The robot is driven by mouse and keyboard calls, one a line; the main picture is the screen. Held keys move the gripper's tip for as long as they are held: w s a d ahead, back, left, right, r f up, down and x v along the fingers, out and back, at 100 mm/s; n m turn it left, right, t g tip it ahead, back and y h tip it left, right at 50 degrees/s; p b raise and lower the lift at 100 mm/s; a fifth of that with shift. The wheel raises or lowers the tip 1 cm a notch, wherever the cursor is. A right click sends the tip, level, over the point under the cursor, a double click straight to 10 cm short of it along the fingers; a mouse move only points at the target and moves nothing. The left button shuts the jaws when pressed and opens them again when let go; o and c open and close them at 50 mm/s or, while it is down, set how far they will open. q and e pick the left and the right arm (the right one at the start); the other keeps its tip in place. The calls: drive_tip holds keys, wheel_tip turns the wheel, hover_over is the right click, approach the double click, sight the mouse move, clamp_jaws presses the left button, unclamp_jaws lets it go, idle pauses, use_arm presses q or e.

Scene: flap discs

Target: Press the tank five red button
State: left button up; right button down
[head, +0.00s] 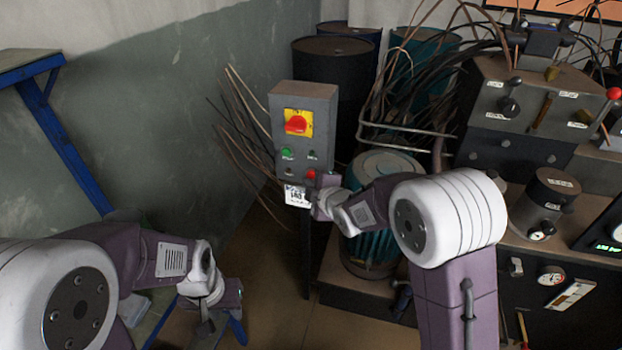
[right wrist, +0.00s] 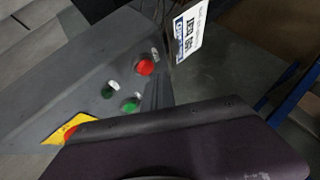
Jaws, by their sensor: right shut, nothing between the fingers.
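A grey control box (head: 303,105) stands on a post in the middle of the head view. A red button (head: 311,174) is low on its front face, just above a white printed label (head: 297,195). In the right wrist view the red button (right wrist: 145,68) is in plain sight, near the label (right wrist: 189,30). My right gripper (head: 322,182) is shut and empty, close by the red button on its right; whether it touches cannot be told. My left gripper (head: 238,297) is low at the left, away from the box; its jaw opening is unclear.
The box also bears a red rotary switch on a yellow plate (head: 297,123) and a green button (head: 287,154). A teal motor (head: 385,168) stands to the right behind my right arm. Loose cables (head: 240,125) hang left of the box. A blue-framed table (head: 50,88) is at far left.

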drive_tip(key=s, duration=0.1)
drive_tip(key=s+a+b, duration=0.1)
drive_tip(key=s, duration=0.1)
drive_tip(key=s+b, duration=0.1)
drive_tip(key=s, duration=0.1)
drive_tip(key=shift+a, duration=0.3)
drive_tip(key=shift+w+d, duration=0.1)
drive_tip(key=shift+w, duration=0.05)
idle(0.6)
